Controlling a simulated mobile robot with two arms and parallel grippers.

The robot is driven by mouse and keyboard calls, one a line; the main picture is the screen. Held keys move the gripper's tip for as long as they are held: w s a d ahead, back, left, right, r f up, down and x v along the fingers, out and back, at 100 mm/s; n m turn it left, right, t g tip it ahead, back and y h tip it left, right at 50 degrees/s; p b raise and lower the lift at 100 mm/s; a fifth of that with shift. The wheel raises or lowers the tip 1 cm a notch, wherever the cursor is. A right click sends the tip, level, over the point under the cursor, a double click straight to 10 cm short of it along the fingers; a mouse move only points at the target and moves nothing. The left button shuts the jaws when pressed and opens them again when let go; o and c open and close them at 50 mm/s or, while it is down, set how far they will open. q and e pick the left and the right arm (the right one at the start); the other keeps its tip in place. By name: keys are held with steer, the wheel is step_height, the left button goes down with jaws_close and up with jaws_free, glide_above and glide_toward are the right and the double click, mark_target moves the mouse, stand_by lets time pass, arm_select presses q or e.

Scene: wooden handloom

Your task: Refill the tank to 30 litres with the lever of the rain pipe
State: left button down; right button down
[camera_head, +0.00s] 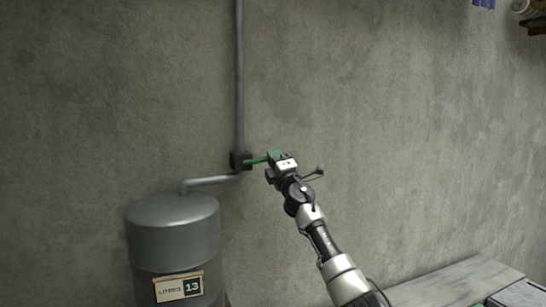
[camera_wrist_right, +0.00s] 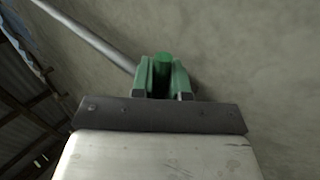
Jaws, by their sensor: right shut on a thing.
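The grey tank (camera_head: 172,240) stands at the lower left in the head view, and its label (camera_head: 180,287) reads "LITRES 13". The grey rain pipe (camera_head: 239,75) runs down the wall to a dark valve block (camera_head: 240,160), and a bent pipe leads from there to the tank top. A green lever (camera_head: 256,160) sticks out to the right of the block, roughly level. My right gripper (camera_head: 274,156) is shut on the lever's outer end. In the right wrist view the green end of the lever (camera_wrist_right: 162,66) sits between the green fingers. My left gripper is not in view.
A bare concrete wall (camera_head: 400,120) fills the background behind the pipe. A pale bench top (camera_head: 455,285) lies at the lower right. Small items on a shelf (camera_head: 535,27) show at the top right corner. The space around my right arm looks clear.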

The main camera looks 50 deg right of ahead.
steer(key=shift+f, duration=0.2)
stand_by(0.3)
steer(key=c, duration=1.1)
jaws_free()
steer(key=shift+s, duration=0.1)
steer(key=shift+b+v, duration=2.15)
steer(key=shift+v, duration=3.15)
steer(key=shift+a+f, duration=0.1)
